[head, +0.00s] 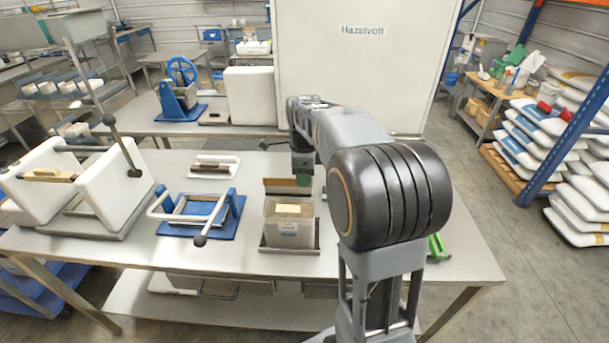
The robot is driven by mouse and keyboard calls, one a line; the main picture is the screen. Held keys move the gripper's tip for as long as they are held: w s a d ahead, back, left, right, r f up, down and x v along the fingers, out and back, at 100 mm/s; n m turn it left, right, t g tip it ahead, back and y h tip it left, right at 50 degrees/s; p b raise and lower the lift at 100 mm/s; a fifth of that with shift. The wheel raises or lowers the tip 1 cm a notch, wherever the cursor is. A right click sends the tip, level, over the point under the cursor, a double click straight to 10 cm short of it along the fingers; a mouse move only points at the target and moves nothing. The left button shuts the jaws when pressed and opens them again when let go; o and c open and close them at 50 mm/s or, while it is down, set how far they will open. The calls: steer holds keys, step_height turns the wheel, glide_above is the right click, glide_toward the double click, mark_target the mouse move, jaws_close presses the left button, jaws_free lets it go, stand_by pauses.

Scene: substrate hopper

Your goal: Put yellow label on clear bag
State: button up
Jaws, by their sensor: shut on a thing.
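The clear bag (290,232) stands upright on a dark tray on the front table, filled with greyish-brown material. A pale yellow label (288,209) shows at the upper part of its front, with a small white-and-blue mark lower down. My gripper (303,180) points down just behind the bag's upper right edge. A brown upright panel (276,186) stands behind the bag, next to the gripper. My arm hides part of the table to the right.
A blue-based frame with a black-knobbed lever (202,214) stands left of the bag. A white machine with a long lever (110,185) is farther left. A small white tray (215,166) lies behind. A green object (437,247) sits right of my arm.

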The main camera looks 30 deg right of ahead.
stand_by(0.3)
steer(key=o, duration=1.5)
steer(key=shift+o, duration=0.2)
steer(key=shift+r, duration=0.1)
step_height(320, 180, up, 7)
steer(key=p, duration=0.6)
stand_by(0.3)
